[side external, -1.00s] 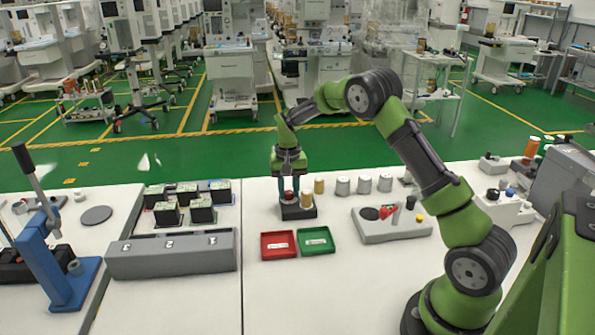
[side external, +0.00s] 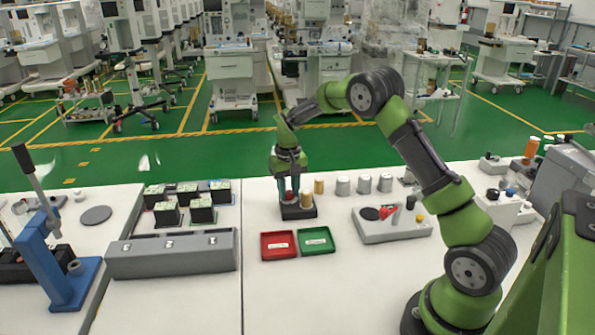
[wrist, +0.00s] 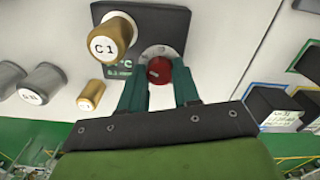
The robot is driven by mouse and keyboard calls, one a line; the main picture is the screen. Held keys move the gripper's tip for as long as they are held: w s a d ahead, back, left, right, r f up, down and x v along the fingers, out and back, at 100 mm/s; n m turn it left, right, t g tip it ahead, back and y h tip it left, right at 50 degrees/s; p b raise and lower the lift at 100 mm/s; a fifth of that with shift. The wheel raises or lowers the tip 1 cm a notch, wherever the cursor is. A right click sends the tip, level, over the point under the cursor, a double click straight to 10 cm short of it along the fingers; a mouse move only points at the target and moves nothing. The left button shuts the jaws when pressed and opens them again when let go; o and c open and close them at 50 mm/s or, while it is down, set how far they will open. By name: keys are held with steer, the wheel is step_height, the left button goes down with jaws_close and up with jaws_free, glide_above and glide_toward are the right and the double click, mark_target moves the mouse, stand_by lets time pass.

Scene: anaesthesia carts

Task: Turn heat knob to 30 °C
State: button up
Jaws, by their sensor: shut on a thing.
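The heat knob is a small red knob (wrist: 159,70) on a dark block (wrist: 170,24), which bears a partly hidden "°C" label in the wrist view. My gripper (wrist: 160,74) points down at the block, with its two dark teal fingers on either side of the red knob, shut on it. In the side external view my gripper (side external: 291,194) is over the dark block (side external: 299,212), and the red knob shows between the fingers. The dial markings are too small and too covered to read, so the set temperature cannot be told.
A gold cylinder marked C1 (wrist: 112,37) stands on the block close beside my fingers. Another gold cylinder (side external: 319,186) and several grey ones (side external: 364,184) stand behind. A red tray (side external: 279,257) and a green tray (side external: 316,252) lie in front. Black boxes (side external: 202,211) are to the left.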

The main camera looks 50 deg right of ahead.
mark_target(289, 191)
steer(key=o, duration=0.8)
steer(key=shift+c, duration=0.2)
steer(key=shift+r, duration=0.15)
step_height(289, 191, up, 17)
steer(key=shift+w, duration=0.1)
